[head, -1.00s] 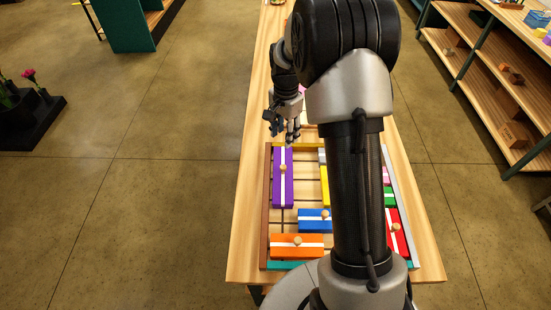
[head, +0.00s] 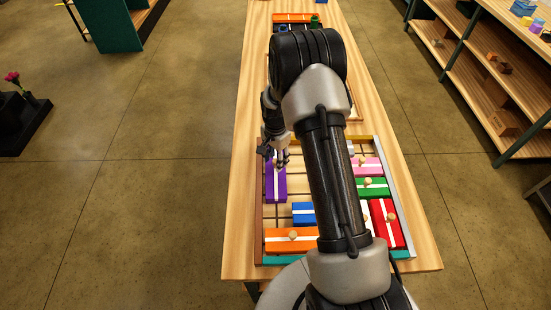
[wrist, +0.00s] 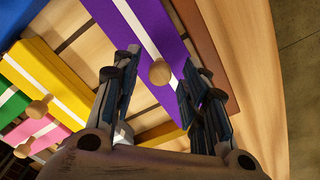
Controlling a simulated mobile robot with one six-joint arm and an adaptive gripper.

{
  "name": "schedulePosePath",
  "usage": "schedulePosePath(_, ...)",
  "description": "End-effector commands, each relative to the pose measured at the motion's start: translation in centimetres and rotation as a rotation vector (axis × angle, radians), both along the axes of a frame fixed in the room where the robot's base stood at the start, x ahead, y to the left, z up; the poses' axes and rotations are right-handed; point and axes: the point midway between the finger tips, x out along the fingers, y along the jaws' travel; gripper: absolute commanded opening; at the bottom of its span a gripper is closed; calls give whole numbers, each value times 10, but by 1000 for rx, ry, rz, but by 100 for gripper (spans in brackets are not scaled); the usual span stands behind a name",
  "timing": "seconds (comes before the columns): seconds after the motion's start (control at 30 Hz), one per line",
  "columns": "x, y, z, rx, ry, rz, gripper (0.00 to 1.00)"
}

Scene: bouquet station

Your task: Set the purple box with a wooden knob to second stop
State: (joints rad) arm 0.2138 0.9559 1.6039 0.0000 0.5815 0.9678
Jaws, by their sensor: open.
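The purple box (head: 276,186) with a white stripe lies lengthwise at the far left of the framed board on the table. Its wooden knob (wrist: 160,72) shows in the wrist view between the fingers of my gripper (wrist: 158,90). My gripper is open, with one finger on each side of the knob and a gap to both. In the head view my gripper (head: 279,158) is over the far part of the purple box and hides the knob there.
In the board, an orange box (head: 291,239), a blue box (head: 303,213), a red box (head: 387,224), a green box (head: 371,187) and a pink box (head: 366,166) sit nearby. A yellow box (wrist: 62,82) shows in the wrist view. Bare slotted board lies between purple and yellow.

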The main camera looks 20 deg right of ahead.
Motion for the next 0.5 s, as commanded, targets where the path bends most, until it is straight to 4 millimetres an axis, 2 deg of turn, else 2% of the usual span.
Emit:
schedulePosePath(0.23, 0, 0, 0, 0, 0, 0, 40)
schedulePosePath(0.5, 0, 0, 0, 0, 0, 0, 22)
